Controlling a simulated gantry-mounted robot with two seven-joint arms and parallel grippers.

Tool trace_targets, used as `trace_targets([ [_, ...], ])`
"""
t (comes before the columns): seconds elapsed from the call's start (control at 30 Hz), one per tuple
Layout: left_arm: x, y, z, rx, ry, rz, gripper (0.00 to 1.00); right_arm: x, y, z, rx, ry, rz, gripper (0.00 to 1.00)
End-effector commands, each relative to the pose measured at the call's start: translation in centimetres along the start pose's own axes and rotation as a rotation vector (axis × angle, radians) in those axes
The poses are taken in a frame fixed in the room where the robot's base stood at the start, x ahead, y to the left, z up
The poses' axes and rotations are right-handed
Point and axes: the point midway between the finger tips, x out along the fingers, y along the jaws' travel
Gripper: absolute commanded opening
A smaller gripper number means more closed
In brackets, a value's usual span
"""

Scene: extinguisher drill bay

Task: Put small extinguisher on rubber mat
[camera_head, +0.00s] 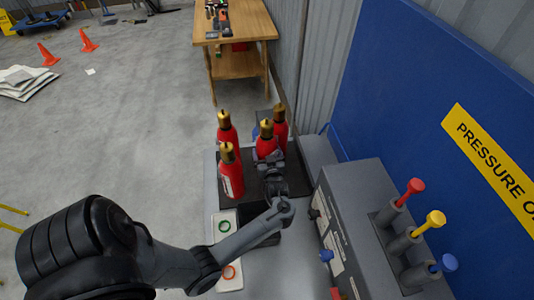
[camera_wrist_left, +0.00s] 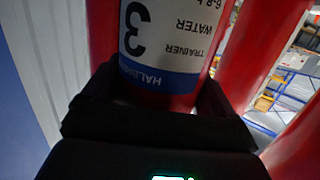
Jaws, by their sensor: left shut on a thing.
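Several red extinguishers with brass-coloured tops stand close together in the head view. One is at the front left (camera_head: 231,178), one behind it (camera_head: 227,135) and one at the back right (camera_head: 280,130). My left gripper (camera_head: 270,160) is shut on the middle extinguisher (camera_head: 265,147), which looks upright. In the left wrist view its label (camera_wrist_left: 170,45) reads "WATER" and "TRAINER" with a 3, between my fingers (camera_wrist_left: 155,100). A dark mat (camera_head: 240,203) lies under the group. Whether the held extinguisher touches it is hidden. My right gripper is out of view.
A grey console with red (camera_head: 416,186), yellow (camera_head: 436,218) and blue (camera_head: 448,262) knobs stands at the right, before a blue panel (camera_head: 400,110). A pale board with green and orange rings (camera_head: 229,272) lies in front. A wooden bench (camera_head: 240,65) stands behind.

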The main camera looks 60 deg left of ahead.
Motion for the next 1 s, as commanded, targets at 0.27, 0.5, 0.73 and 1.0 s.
trace_targets([
  [0.27, 0.0, 0.0, 0.2, 0.0, 0.0, 0.001, 1.0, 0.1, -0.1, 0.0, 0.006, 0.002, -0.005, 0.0],
  [0.5, 0.0, 0.0, 0.0, 0.0, 0.0, 0.0, 1.0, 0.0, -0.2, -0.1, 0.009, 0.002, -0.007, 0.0],
  [0.73, -2.0, 0.1, 0.1, -0.001, -0.001, 0.003, 1.0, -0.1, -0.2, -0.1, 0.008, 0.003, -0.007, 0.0],
  [1.0, -7.0, 0.0, 0.1, -0.002, -0.003, 0.001, 1.0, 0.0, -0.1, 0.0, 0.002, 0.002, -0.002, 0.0],
])
